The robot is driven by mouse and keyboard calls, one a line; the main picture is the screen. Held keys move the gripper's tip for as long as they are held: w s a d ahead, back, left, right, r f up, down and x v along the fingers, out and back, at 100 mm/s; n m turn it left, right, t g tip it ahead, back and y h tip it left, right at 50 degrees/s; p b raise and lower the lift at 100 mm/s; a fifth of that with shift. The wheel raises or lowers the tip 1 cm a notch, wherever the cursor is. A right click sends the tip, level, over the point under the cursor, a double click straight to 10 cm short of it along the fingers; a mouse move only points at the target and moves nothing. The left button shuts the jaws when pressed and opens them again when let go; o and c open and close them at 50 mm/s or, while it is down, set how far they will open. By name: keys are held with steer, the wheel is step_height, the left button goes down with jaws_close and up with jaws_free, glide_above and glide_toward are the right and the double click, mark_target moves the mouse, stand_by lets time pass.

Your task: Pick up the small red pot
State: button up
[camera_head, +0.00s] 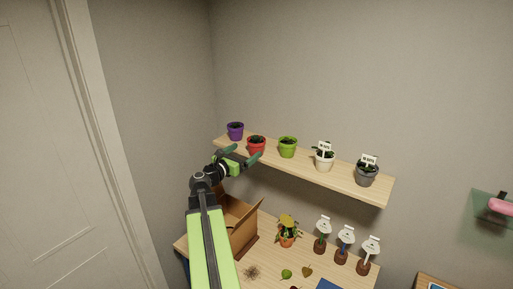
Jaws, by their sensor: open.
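The small red pot (257,147) stands upright on the wooden wall shelf, between a purple pot (235,132) on its left and a green pot (288,148) on its right. Dark soil shows at its top. My gripper (242,154) is open at the shelf's front edge, with its dark green fingertips spread to either side of the red pot's lower front. One finger overlaps the red pot's lower right in the picture. I cannot tell whether either finger touches it. Nothing is seen held in the gripper.
A white pot (324,163) and a grey pot (366,176), both with labels, stand farther right on the shelf (344,184). Below is a table with an open cardboard box (238,222), a potted plant (287,232), several labelled stakes and loose leaves.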

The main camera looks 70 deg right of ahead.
glide_toward(261, 137)
steer(key=x, duration=0.4)
steer(key=shift+s+d+f, duration=0.15)
steer(key=shift+s+f, duration=0.1)
steer(key=shift+s, duration=0.2)
steer(key=x, duration=0.5)
steer(key=shift+w+d+r+p, duration=0.2)
steer(key=shift+w+r+p, duration=0.05)
steer(key=shift+w+p, duration=0.1)
steer(key=shift+a, duration=0.1)
steer(key=shift+c, duration=0.8)
steer(key=c, duration=1.5)
